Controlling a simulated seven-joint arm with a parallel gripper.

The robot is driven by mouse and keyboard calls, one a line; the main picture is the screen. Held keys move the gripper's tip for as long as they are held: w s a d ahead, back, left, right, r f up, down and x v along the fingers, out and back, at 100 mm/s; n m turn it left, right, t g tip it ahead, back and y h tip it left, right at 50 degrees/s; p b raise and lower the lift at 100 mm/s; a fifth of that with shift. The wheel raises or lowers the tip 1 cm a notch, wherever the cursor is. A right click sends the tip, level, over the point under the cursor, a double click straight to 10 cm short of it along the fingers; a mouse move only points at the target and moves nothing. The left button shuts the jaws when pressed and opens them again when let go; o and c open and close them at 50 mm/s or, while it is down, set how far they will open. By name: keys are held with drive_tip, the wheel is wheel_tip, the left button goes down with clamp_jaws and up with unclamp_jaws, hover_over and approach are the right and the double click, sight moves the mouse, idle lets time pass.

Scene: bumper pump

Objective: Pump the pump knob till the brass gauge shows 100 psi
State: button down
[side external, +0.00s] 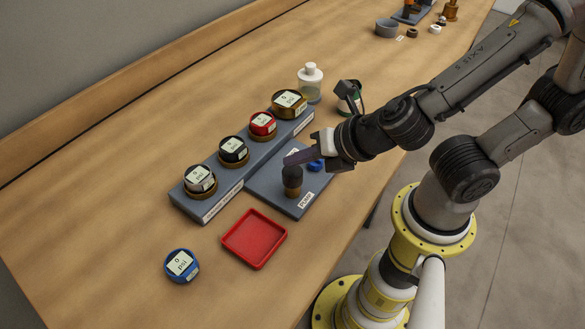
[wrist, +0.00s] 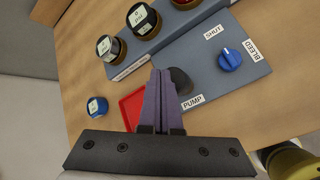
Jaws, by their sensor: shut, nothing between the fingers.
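The pump knob (side external: 292,175) is a dark rounded knob on a brass collar, upright beside the PUMP label on a grey plate (side external: 262,183). In the wrist view the knob (wrist: 182,82) is partly hidden behind my fingers. My gripper (side external: 289,159) is shut and empty, its purple-grey fingertips (wrist: 160,73) close above the knob's top; I cannot tell whether they touch. The brass gauge (side external: 289,101) sits at the far end of the gauge rack (side external: 226,190), and its display appears to read 0 psi.
Red (side external: 262,123), black (side external: 234,149) and silver (side external: 200,179) gauges share the rack. A blue gauge (side external: 181,265) and red tray (side external: 254,239) lie on the table. The blue BLEED knob (wrist: 229,59) is on the plate. A bottle (side external: 310,82) stands behind.

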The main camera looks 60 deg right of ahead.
sight(292, 172)
drive_tip(key=shift+f, duration=0.1)
idle(0.5)
drive_tip(key=shift+f, duration=0.35)
drive_tip(key=shift+s+f, duration=0.1)
drive_tip(key=shift+f, duration=1.05)
idle(1.1)
drive_tip(key=shift+r, duration=1.5)
drive_tip(key=shift+r, duration=0.1)
drive_tip(key=shift+r, duration=2.45)
